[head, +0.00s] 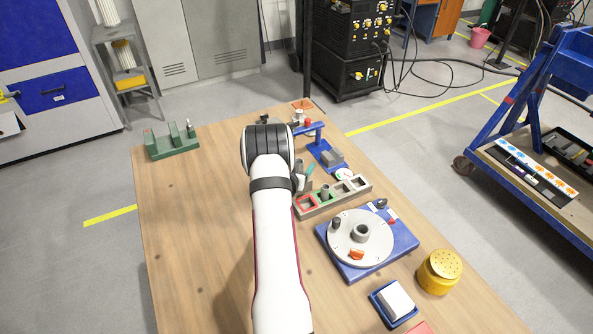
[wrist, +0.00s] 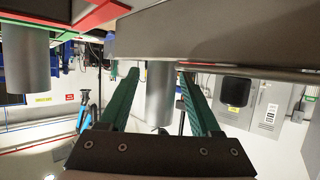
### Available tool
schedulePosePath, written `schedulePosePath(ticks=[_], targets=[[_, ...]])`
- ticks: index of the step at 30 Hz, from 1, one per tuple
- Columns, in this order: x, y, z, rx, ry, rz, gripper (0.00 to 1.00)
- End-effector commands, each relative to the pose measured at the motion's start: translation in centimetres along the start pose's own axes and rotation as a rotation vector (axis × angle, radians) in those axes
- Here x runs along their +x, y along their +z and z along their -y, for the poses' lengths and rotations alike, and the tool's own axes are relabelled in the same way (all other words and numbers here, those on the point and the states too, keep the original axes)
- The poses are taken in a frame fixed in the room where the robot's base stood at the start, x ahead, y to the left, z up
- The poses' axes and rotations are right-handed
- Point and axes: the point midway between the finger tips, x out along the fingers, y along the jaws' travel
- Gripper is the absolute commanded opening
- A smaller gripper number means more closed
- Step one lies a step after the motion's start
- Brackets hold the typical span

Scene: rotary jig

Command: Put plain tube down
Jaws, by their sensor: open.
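In the wrist view, which appears upside down, my gripper (wrist: 158,88) has its two green fingers apart. A plain grey tube (wrist: 160,95) stands between them with a gap visible on at least one side. Its lower end is at the grey rack block (wrist: 215,30) along the picture's top edge; whether it is fully seated is hidden. A second grey tube (wrist: 28,62) is at the left, by red and green rims. In the head view, the rack (head: 333,197) has several framed compartments, with a dark tube (head: 325,191) at the green one. My arm hides most of the gripper there.
A blue base with a round white dial (head: 346,250) stands in front of the rack. A blue fixture (head: 325,150) is behind it. A green stand (head: 171,144) is at the back left, a yellow round container (head: 439,272) at the right. The table's left part is clear.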

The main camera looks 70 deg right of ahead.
Motion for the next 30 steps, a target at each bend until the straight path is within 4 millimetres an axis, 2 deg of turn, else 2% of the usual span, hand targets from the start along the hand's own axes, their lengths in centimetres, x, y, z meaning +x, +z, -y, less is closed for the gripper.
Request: schedulePosePath(ticks=[6,15,19,25,26,28,29,30], targets=[[-4.8,-0.7,-0.6,0.000,-0.001,-0.001,0.64],[-12.5,-0.7,-0.6,-0.002,-0.003,-0.001,0.64],[-14.5,-0.7,-0.6,-0.001,-0.002,-0.002,0.64],[-15.2,-0.7,-0.5,0.002,-0.004,0.001,0.64],[-15.5,-0.7,0.1,0.007,-0.019,0.010,0.64],[-17.2,-0.8,3.2,0.038,-0.103,0.077,0.64],[-18.7,-0.6,5.3,0.051,-0.165,0.130,0.64],[-21.6,-0.3,8.8,0.059,-0.268,0.222,0.64]])
